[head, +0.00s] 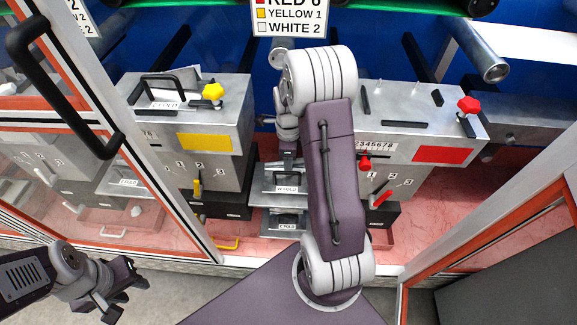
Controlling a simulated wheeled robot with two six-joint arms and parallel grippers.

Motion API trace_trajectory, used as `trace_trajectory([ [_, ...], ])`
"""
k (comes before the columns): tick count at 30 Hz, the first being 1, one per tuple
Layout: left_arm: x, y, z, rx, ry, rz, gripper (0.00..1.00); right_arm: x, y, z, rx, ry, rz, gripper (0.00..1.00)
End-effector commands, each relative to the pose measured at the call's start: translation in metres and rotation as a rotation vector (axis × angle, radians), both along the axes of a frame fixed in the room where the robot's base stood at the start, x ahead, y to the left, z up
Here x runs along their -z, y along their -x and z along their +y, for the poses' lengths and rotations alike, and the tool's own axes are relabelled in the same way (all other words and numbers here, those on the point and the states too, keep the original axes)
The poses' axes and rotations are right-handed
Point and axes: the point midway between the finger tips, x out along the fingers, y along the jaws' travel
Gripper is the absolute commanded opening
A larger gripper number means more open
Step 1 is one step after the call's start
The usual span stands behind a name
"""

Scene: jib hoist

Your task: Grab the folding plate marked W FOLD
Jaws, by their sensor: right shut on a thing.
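The folding plate marked W FOLD (269,186) is a grey metal plate with a white label, low between the two machine blocks. My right gripper (288,166) reaches down to the plate just above its label and is shut on it; the exact grip is partly hidden by my own wrist and arm. My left gripper (127,298) is at the lower left, empty, its fingers apart, far from the plate.
A second labelled plate (287,226) lies below. A grey block with a yellow knob (213,91) stands left, one with a red knob (469,105) right. An open glass door with a black handle (60,80) fills the left; an orange-edged frame (490,235) bounds the right.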

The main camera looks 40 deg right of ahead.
Motion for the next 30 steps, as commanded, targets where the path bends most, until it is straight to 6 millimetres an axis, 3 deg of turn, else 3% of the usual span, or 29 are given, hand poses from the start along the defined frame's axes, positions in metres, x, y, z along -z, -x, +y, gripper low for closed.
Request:
trace_trajectory([
  [1,-0.007,0.0,0.0,0.0,0.0,0.0,0.36,-0.016,-0.001,-0.001,0.0,0.002,-0.005,0.0],
  [6,-0.019,0.0,0.0,0.0,0.0,0.0,0.36,-0.056,-0.001,-0.001,0.0,0.002,-0.006,0.0],
  [15,-0.035,0.0,0.0,0.0,0.0,0.0,0.36,-0.117,-0.001,0.0,0.0,0.002,-0.004,0.0],
  [22,-0.042,0.0,0.0,0.0,0.0,0.0,0.36,-0.145,-0.001,0.0,0.0,0.001,-0.003,0.0],
  [30,-0.043,0.0,0.0,0.0,0.0,0.0,0.36,-0.152,0.0,0.0,0.0,0.001,-0.001,0.0],
])
